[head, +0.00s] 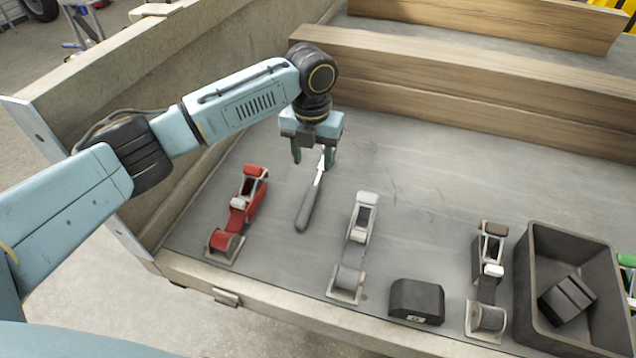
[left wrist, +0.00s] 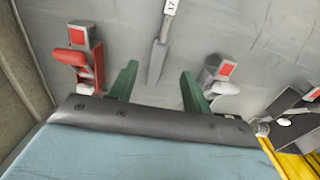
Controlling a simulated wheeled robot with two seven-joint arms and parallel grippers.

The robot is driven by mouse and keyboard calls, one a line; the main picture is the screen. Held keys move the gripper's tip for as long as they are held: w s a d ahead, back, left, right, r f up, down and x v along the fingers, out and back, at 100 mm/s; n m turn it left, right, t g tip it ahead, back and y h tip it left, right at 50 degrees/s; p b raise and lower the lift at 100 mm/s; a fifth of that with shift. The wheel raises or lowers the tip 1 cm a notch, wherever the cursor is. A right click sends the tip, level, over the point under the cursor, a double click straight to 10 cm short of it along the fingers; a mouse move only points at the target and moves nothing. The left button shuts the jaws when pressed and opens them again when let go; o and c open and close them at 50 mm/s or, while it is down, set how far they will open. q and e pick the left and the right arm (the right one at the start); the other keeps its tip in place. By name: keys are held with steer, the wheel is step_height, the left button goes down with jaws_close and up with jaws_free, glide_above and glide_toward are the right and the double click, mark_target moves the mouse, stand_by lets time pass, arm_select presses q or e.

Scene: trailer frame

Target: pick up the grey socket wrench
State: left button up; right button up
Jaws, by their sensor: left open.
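The grey socket wrench (head: 308,205) lies on the trailer bed, its dark handle toward the front edge and its thin metal shaft pointing to the back. In the left wrist view the wrench (left wrist: 160,52) runs up the middle, with a white tag marked 17 near the top. My left gripper (head: 314,158) is open and empty, pointing down over the shaft end. In the left wrist view its green fingers (left wrist: 158,75) stand to either side of the wrench's line. The gap between fingers and wrench is hard to judge. My right gripper is not in view.
A red ratchet strap (head: 240,212) lies left of the wrench and a white-grey one (head: 355,250) lies right. Further right are a black block (head: 417,301), another ratchet (head: 490,275) and a dark bin (head: 532,300) holding a black block. Wooden beams (head: 450,80) cross the back.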

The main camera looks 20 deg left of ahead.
arm_select(q)
steer(key=b, duration=0.1)
glide_above(313, 188)
step_height(313, 188, down, 5)
steer(key=shift+r, duration=0.2)
step_height(313, 188, down, 4)
steer(key=shift+f+b, duration=0.15)
steer(key=shift+b, duration=0.55)
steer(key=shift+f, duration=0.45)
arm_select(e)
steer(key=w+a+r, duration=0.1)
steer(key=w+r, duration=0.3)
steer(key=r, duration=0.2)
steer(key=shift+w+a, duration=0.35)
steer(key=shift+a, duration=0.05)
arm_select(q)
steer(key=shift+c, duration=0.4)
steer(key=shift+r, duration=0.1)
jaws_close()
